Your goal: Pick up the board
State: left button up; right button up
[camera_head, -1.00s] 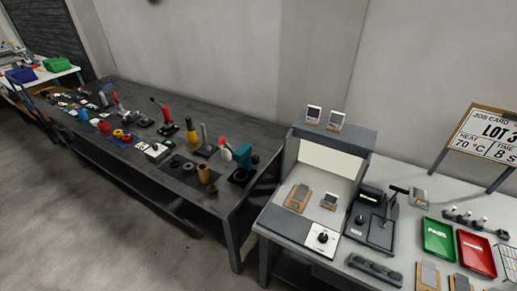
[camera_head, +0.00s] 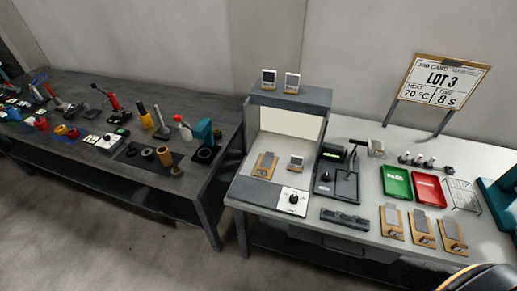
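Three small tan boards with grey plates lie in a row at the front of the white bench: a left one (camera_head: 391,222), a middle one (camera_head: 422,228) and a right one (camera_head: 452,236). Another tan board with a grey piece (camera_head: 265,166) lies inside the grey open-fronted booth, left of a small grey-white piece (camera_head: 296,162). A large job card board (camera_head: 440,84) reading LOT 3, 70 °C, 8 s stands on legs at the back. I cannot tell which board is meant. Neither of my grippers shows.
The white bench (camera_head: 357,226) also holds the grey booth (camera_head: 291,96), a black lever device (camera_head: 337,173), a green tray (camera_head: 397,183), a red tray (camera_head: 429,188) and a wire rack (camera_head: 463,195). A dark bench (camera_head: 75,154) with several tools stands left. A dark, yellow-edged shape (camera_head: 480,279) fills the bottom right corner.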

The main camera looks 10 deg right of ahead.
aim_at(266, 166)
jog(key=i+j, duration=0.8)
jog(key=j, duration=0.2)
jog(key=i+j+z, duration=0.1)
jog(key=z, duration=0.3)
jog(key=i+j+z, duration=0.1)
jog(key=j+z, duration=0.15)
jog(key=z, duration=0.15)
jog(key=j+z, duration=0.2)
jog(key=z, duration=0.2)
